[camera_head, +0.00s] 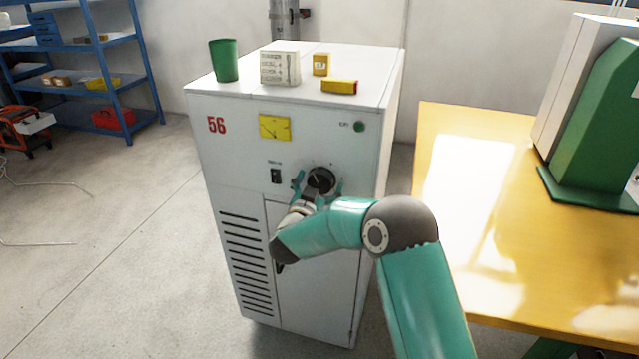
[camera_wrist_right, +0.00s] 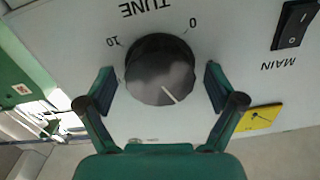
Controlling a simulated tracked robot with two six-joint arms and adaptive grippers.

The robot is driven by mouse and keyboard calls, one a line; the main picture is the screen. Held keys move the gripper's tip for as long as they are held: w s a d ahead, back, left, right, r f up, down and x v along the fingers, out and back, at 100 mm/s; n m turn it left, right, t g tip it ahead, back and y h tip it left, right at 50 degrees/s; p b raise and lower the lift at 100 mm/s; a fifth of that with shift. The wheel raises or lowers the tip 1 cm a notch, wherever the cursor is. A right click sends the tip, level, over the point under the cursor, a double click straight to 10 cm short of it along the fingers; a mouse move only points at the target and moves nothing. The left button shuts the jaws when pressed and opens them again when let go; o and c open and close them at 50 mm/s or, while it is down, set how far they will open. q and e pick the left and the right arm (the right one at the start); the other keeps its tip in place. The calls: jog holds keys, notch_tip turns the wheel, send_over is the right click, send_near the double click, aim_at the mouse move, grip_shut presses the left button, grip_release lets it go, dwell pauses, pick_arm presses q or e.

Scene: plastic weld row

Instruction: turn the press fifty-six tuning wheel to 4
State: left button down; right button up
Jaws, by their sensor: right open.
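The tuning wheel is a round black knob (camera_head: 321,179) on the front of the white press cabinet (camera_head: 237,170) marked with a red 56. In the wrist view the wheel (camera_wrist_right: 160,68) shows upside down, under the word TUNE. Its white pointer line aims down and right, on the side away from the 0 and 10 marks and leaning towards the 0 side. No other numbers are readable. My right gripper (camera_head: 319,185) is open, with one finger on each side of the wheel; in the wrist view gaps show between fingers and wheel. My left gripper is out of view.
A MAIN switch (camera_head: 276,176), yellow meter (camera_head: 275,127) and green lamp (camera_head: 360,127) share the panel. A green cup (camera_head: 224,60), a labelled box (camera_head: 280,68) and two small boxes stand on top. A yellow table (camera_head: 445,150) is at the right.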

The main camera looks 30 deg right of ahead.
jog(key=c, duration=1.1)
jog(key=shift+n, duration=0.4)
jog(key=o, duration=1.1)
jog(key=shift+a, duration=0.1)
jog(key=v, duration=1.2)
